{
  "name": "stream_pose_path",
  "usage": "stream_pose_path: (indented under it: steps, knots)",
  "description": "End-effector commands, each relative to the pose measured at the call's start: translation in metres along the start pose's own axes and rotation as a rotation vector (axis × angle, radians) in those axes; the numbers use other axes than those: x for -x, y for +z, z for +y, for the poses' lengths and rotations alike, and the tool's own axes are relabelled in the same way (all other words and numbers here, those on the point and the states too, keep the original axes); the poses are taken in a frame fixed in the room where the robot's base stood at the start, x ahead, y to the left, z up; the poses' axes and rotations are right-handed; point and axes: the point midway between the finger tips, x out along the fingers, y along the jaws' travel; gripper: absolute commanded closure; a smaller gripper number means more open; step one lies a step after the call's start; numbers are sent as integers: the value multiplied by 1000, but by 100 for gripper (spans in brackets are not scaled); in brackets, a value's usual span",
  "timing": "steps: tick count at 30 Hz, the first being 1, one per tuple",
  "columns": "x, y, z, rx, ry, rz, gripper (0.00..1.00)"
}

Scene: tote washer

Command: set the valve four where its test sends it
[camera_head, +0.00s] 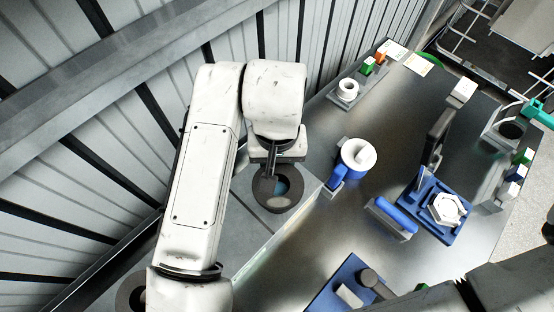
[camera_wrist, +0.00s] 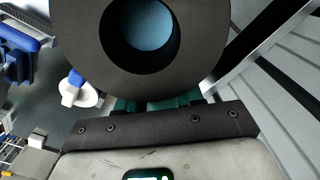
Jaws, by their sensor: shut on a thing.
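My gripper (camera_head: 271,160) hangs over the near left edge of the metal worktop, shut on a dark round piece (camera_head: 289,198) with a wide hole and blue inside it. In the wrist view the same dark piece (camera_wrist: 205,45) fills the top middle, in front of teal fingers (camera_wrist: 155,103). No mark shows which valve it is. A white and blue round part (camera_head: 357,155) stands on the worktop to the right, apart from my gripper. A white hexagonal piece (camera_head: 447,208) sits on a blue stand with a black upright arm (camera_head: 436,138).
The metal worktop (camera_head: 390,125) is bare in its middle. A dark-holed holder (camera_head: 509,130) and small blocks (camera_head: 521,157) line the right edge. A blue bar (camera_head: 396,215) and a blue tray (camera_head: 335,282) are nearer.

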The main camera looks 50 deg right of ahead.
Motion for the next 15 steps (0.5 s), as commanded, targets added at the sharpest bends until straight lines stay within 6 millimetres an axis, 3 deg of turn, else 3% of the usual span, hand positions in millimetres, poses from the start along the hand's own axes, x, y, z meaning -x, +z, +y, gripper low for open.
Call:
stream_pose_path:
  steps: [15]
  knots:
    - [-3,0,0,1,1,0,100]
